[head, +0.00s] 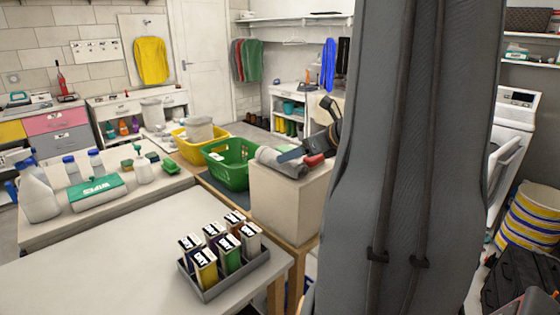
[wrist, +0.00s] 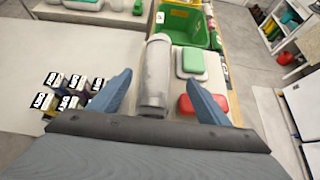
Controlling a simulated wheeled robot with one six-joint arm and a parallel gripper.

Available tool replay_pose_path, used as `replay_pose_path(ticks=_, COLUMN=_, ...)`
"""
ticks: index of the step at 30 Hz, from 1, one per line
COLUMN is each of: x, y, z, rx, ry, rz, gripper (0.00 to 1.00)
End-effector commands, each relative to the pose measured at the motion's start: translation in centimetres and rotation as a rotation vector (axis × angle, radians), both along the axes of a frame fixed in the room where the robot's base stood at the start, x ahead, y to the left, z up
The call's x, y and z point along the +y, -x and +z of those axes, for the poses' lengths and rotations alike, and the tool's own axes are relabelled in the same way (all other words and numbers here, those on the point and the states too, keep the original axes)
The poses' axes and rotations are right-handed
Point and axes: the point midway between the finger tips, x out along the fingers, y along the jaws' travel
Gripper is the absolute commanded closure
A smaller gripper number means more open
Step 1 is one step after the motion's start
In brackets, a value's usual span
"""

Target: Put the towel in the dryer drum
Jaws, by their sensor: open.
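A light grey rolled towel (head: 281,162) lies on a beige block-like stand (head: 285,200) in the head view. In the wrist view the towel (wrist: 157,70) runs lengthwise between the two blue fingers of my gripper (wrist: 156,77). The fingers are spread, one to each side of it, with visible gaps. I cannot tell whether the tips are level with the towel or above it. In the head view my gripper (head: 300,153) is over the stand. A white machine (head: 513,125), seemingly the dryer, stands at the right, partly hidden by my arm. Its drum is not visible.
A red item (wrist: 205,106) and a green-and-white item (wrist: 191,62) lie right of the towel. A green basket (head: 229,165) and yellow basket (head: 190,146) stand behind. A tray of boxes (head: 225,275) is on the front table. A striped basket (head: 530,222) stands by the machine.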

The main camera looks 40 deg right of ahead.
Motion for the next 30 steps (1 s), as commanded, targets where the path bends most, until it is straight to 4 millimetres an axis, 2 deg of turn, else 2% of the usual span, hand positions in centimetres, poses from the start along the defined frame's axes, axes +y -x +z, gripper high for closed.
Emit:
replay_pose_path(ticks=15, x=0.6, y=-4.3, z=-3.4, rx=0.003, ry=0.001, rz=0.006, gripper=0.30)
replay_pose_path(ticks=24, x=0.5, y=-4.6, z=-3.6, rx=0.002, ry=0.001, rz=0.002, gripper=0.30)
replay_pose_path(ticks=26, x=0.5, y=-4.6, z=-3.6, rx=0.002, ry=0.001, rz=0.002, gripper=0.38)
replay_pose_path(ticks=30, x=0.5, y=-4.6, z=-3.6, rx=0.002, ry=0.001, rz=0.002, gripper=0.62)
